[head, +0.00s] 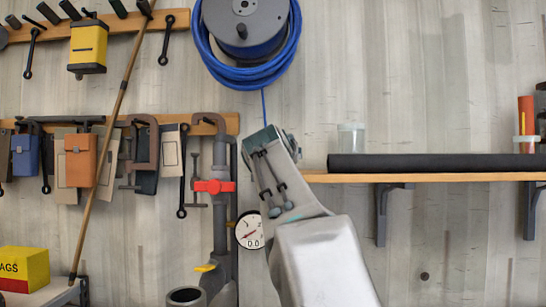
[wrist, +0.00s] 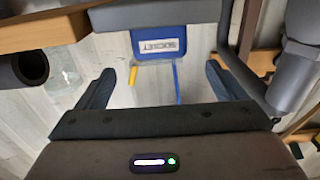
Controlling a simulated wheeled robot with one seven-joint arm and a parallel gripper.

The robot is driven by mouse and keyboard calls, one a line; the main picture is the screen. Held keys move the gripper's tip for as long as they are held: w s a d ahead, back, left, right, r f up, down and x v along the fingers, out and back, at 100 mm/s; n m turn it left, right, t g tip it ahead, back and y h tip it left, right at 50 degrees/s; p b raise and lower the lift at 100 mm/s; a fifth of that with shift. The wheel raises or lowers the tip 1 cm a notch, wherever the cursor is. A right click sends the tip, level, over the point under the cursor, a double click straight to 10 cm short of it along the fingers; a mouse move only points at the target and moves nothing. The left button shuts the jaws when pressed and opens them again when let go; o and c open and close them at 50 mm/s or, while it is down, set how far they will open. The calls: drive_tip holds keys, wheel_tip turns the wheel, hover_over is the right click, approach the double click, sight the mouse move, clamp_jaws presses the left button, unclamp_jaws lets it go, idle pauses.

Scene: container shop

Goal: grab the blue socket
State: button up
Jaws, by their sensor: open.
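The blue socket (wrist: 158,43) shows in the wrist view, with a pale label reading "SOCKET". It lies just beyond the gap between my fingers, near the top middle. My gripper (wrist: 160,84) is open, one finger on each side, with nothing gripped. A thin blue cord (wrist: 177,82) shows between the fingers, below the socket. In the head view my gripper (head: 268,140) is raised at the wall below the cable reel (head: 240,18). The socket is hidden behind it there, and the cord runs down to it from the reel.
A wooden shelf (head: 440,178) with a black roll (head: 430,163) and a clear jar (head: 351,140) is close on the right. A grey pipe with a red valve (head: 214,187) and a round gauge (head: 249,232) are close by on the left and below.

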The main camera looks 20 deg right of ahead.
drive_tip(key=shift+p+x, duration=1.05)
drive_tip(key=shift+x, duration=0.2)
drive_tip(key=shift+w+d+r+p, duration=0.3)
drive_tip(key=shift+w+p, duration=0.25)
drive_tip(key=shift+p, duration=0.65)
drive_tip(key=p+x, duration=0.2)
drive_tip(key=shift+s+d+p, duration=0.1)
drive_tip(key=shift+d+p, duration=0.05)
drive_tip(key=shift+p, duration=0.25)
drive_tip(key=shift+f+p+x, duration=0.2)
drive_tip(key=shift+p+x, duration=0.7)
drive_tip(key=shift+x, duration=0.1)
clamp_jaws()
drive_tip(key=shift+r, duration=0.15)
